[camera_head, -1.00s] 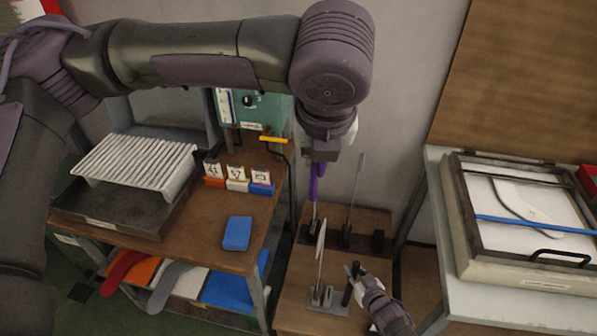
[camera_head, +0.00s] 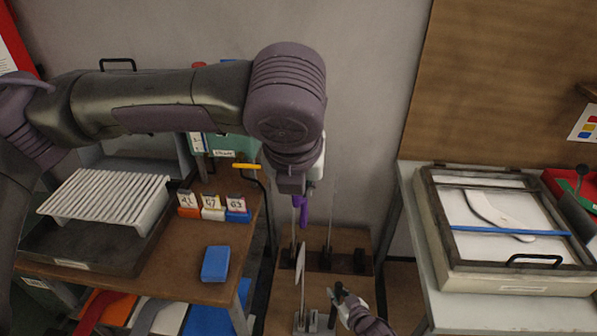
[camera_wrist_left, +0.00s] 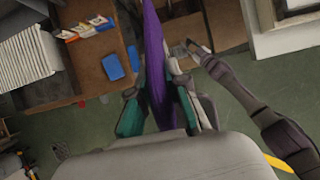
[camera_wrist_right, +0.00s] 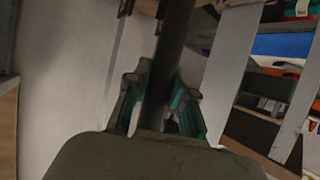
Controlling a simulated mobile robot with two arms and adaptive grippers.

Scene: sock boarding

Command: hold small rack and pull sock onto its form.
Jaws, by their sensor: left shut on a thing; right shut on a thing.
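The purple sock (camera_head: 302,209) hangs from my left gripper (camera_head: 292,190), which is shut on it. In the left wrist view the sock (camera_wrist_left: 155,60) is long and narrow between the teal fingers (camera_wrist_left: 157,110). The small rack (camera_head: 306,322) carries an upright pale form (camera_head: 300,275). The sock's lower end shows a little above this form's tip in the head view; the depth between them is unclear. My right gripper (camera_head: 343,300) is shut on the rack's dark post (camera_head: 338,291), right of the form. The post (camera_wrist_right: 173,60) also runs between the right fingers (camera_wrist_right: 160,105) in the right wrist view.
Behind stands a dark rack (camera_head: 343,262) with thin upright forms. A left table holds a blue block (camera_head: 215,263), numbered cards (camera_head: 212,203) and a ribbed white rack (camera_head: 105,200). A framed press (camera_head: 510,215) stands on the right bench. My left arm crosses the upper left.

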